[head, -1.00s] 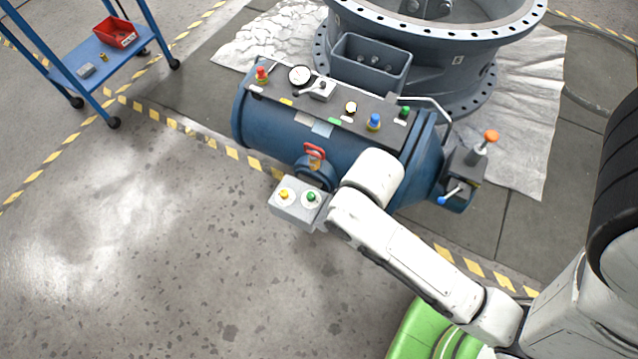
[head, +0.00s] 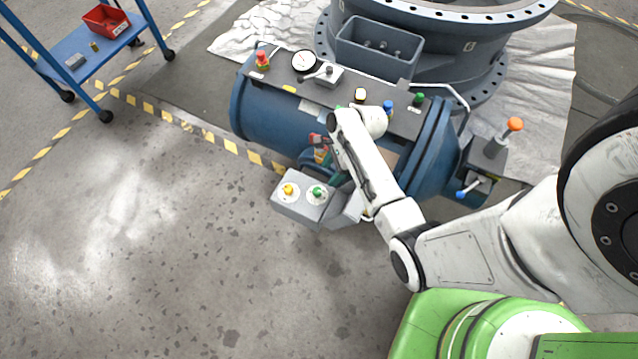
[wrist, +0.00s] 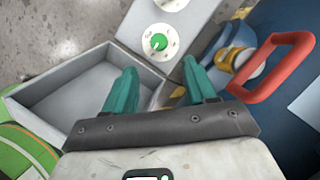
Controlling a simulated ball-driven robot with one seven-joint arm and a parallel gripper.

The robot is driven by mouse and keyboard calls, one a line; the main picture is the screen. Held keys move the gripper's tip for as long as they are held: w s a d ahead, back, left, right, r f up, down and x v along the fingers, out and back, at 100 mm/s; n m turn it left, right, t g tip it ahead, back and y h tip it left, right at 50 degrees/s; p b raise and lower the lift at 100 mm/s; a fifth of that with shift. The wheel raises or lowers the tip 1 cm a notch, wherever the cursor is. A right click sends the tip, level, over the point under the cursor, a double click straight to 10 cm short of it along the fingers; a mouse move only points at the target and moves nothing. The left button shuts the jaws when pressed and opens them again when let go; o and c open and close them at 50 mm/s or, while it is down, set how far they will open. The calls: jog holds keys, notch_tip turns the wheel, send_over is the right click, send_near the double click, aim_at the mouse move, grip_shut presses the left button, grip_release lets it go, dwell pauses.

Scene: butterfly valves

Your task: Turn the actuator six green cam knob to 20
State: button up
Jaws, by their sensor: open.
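A green knob (head: 317,192) on a round white dial sits on the sloped top of a small grey box (head: 291,207) at the actuator's front. In the wrist view the green knob (wrist: 159,41) shows a pale pointer mark; the dial's markings are too small to read. My gripper (wrist: 160,66) has its two teal fingers spread, with nothing between them. Its tips are just short of the green knob in the wrist picture, apart from it. The head view mostly hides my gripper behind my arm. A yellow knob (head: 288,190) on a similar dial is left of the green one.
A red handle (wrist: 276,68) stands close to the right finger. An open grey tray (wrist: 62,96) lies to the left. The blue actuator (head: 270,117) carries several knobs and a gauge (head: 304,62). A blue cart (head: 100,55) stands far left; floor before the box is clear.

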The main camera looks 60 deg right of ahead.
aim_at(318, 190)
jog(key=b+x, duration=0.3)
jog(key=x, duration=0.7)
jog(key=shift+f, duration=0.1)
jog(key=shift+s, duration=0.1)
grip_shut()
